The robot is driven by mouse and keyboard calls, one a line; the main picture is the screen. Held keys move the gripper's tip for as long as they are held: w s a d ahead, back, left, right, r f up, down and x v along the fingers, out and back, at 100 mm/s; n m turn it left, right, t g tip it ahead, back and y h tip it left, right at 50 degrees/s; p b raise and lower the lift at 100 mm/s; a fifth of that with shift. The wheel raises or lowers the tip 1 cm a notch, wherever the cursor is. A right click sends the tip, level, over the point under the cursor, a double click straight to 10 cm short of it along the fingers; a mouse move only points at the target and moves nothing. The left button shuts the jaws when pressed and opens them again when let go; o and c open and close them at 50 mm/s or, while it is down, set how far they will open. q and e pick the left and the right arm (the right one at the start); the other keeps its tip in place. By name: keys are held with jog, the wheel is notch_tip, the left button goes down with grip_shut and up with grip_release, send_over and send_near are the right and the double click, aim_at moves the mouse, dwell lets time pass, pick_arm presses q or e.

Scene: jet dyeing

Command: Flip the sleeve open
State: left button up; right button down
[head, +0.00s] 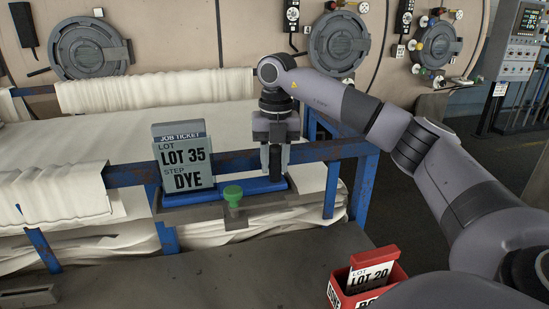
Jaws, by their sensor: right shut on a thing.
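A job ticket (183,158) reading LOT 35, STEP DYE stands upright at the left part of a blue holder (212,194) on the rail in front of the cloth. The ticket's face looks a little glossy; I cannot make out a separate sleeve edge. My right gripper (276,165) points down at the right end of the blue holder. It is shut on a small dark tab (275,158) there, mostly hidden between the fingers. A green knob (233,193) sticks out at the holder's front. My left gripper is not in view.
A red box (366,287) with a LOT 20 ticket (369,274) stands at the lower right, close to my right arm. A blue frame (330,150) carries white cloth (115,135). Round machine hatches (92,47) line the back. The grey surface (215,268) in front is mostly clear.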

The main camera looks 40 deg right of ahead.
dwell(0.4)
jog(key=c, duration=0.7)
grip_release()
notch_tip(320, 180, up, 7)
jog(key=shift+s+d+r+p, duration=0.1)
jog(key=shift+r+p, duration=0.05)
jog(key=shift+p, duration=0.15)
